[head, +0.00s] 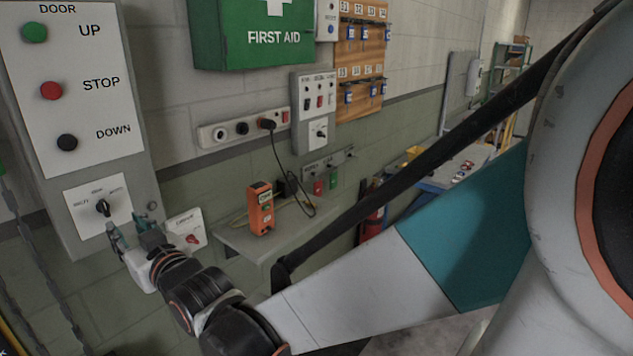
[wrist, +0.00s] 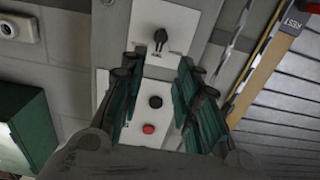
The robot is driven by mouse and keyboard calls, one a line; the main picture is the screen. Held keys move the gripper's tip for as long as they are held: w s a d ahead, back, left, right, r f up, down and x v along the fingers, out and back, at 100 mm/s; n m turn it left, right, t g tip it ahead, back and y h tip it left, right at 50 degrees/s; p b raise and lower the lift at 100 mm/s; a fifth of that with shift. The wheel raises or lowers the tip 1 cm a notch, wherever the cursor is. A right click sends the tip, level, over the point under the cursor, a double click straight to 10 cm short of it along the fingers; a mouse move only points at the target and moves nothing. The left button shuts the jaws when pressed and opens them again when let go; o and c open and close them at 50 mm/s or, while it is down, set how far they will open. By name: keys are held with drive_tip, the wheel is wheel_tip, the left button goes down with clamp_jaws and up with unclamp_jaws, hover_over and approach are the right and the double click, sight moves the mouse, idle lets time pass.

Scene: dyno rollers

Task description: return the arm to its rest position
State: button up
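My gripper (head: 132,234) is at the lower left of the head view, in front of the lower right corner of the door control panel (head: 140,150). In the wrist view my gripper (wrist: 156,80) has its two green-padded fingers spread wide apart, with nothing held between them. The panel shows in the gap, with a black rotary knob (wrist: 160,38), a black button (wrist: 155,102) and a red button (wrist: 149,128). In the head view the knob (head: 103,207) is just left of the fingers. My arm reaches across from the right. Contact with the panel cannot be told.
A shelf (head: 250,240) with an orange device (head: 260,208) and a cable is right of my gripper. A small box with a red switch (head: 190,238) is close beside it. A first aid box (head: 250,35) hangs above. A chain (head: 40,250) hangs at left.

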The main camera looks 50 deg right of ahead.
drive_tip(key=shift+s, duration=0.1)
drive_tip(key=s+f+g, duration=0.5)
drive_tip(key=s, duration=0.5)
drive_tip(key=s+f+g, duration=0.6)
drive_tip(key=s, duration=0.5)
drive_tip(key=shift+f, duration=0.15)
drive_tip(key=shift+o, duration=0.2)
